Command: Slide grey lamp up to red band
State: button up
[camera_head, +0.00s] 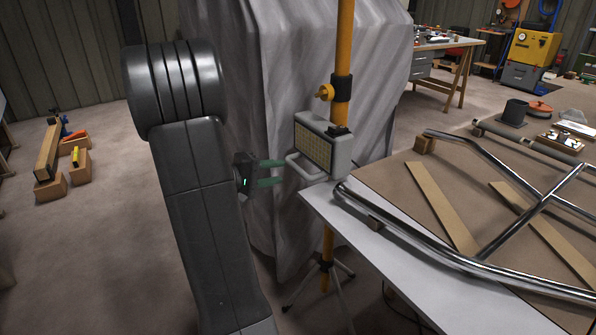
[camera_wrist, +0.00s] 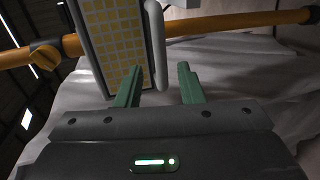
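The grey lamp (camera_head: 332,152) has a yellow gridded face and is mounted on a yellow upright pole (camera_head: 344,40). A black clamp with an orange knob (camera_head: 325,92) sits on the pole just above it. The lamp's pale handle (camera_head: 300,170) sticks out toward my gripper (camera_head: 284,172). My gripper is open, its two green fingers apart and empty, with the tips close to the handle. In the wrist view the handle (camera_wrist: 157,50) appears between the finger lines (camera_wrist: 160,68); I cannot tell whether it touches them. No red band shows on the visible pole.
A table (camera_head: 330,212) with bent chrome tubing (camera_head: 430,245) stands close on the right. Grey draped sheeting (camera_head: 255,70) hangs behind the pole. A tripod base (camera_head: 322,272) stands on the floor below. The floor at the left is mostly clear, with wooden blocks (camera_head: 50,188) farther off.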

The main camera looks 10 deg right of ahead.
aim_at(295, 170)
jog(key=x, duration=0.7)
jog(key=shift+w+d+b, duration=0.1)
jog(key=shift+d+b, duration=0.2)
grip_shut()
